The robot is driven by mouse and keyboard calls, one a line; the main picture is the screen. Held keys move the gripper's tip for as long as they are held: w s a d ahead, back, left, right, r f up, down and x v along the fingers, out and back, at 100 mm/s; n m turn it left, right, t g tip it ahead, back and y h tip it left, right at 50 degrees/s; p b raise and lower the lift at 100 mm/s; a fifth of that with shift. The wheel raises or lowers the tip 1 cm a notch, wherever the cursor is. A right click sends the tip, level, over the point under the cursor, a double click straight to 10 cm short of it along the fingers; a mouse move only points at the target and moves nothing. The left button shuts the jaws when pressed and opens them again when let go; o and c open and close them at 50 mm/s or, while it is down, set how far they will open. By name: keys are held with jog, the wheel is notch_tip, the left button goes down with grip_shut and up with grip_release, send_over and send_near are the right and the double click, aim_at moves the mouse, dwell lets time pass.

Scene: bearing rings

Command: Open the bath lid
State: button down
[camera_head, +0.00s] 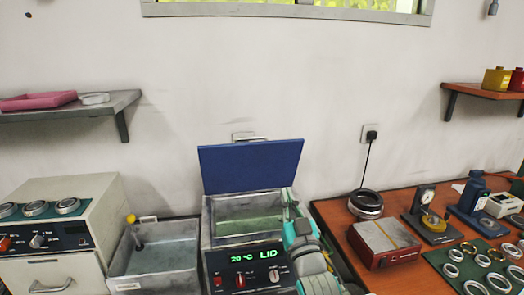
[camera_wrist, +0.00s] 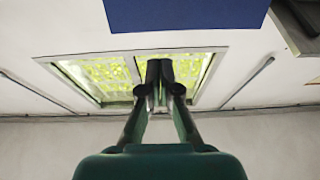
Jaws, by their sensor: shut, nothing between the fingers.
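The bath (camera_head: 268,268) is a grey box with a black front panel whose green display reads "20°C LID". Its blue lid (camera_head: 250,166) stands raised, near upright, along the back edge, and the basin below is open with greenish liquid (camera_head: 245,226) in it. In the wrist view the blue lid (camera_wrist: 185,12) cuts across the top edge. My gripper (camera_wrist: 160,68) is shut and empty, its fingertips together below the lid's edge in that view, apart from it in the picture. In the head view my arm covers the bath's right side; the fingertips are hard to make out there.
An open grey tank (camera_head: 155,262) and a cream machine (camera_head: 62,235) stand left of the bath. On the right, an orange bench (camera_head: 335,215) holds a red-based block (camera_head: 384,243), gauges and several rings on a green mat. Shelves hang on the wall at both sides.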

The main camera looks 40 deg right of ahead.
aim_at(273, 144)
jog(key=shift+h, duration=0.3)
jog(key=x, duration=1.5)
jog(key=shift+d+r, duration=0.15)
jog(key=shift+r, duration=0.2)
jog(key=shift+w+r, duration=0.1)
jog(key=w+d+r+g+y, duration=0.1)
jog(key=w+d+r+g, duration=0.1)
jog(key=w+d, duration=0.2)
jog(key=w, duration=0.2)
jog(key=shift+w+d+r+y, duration=0.25)
jog(key=shift+w+r+y, duration=0.05)
jog(key=shift+s+a, duration=0.1)
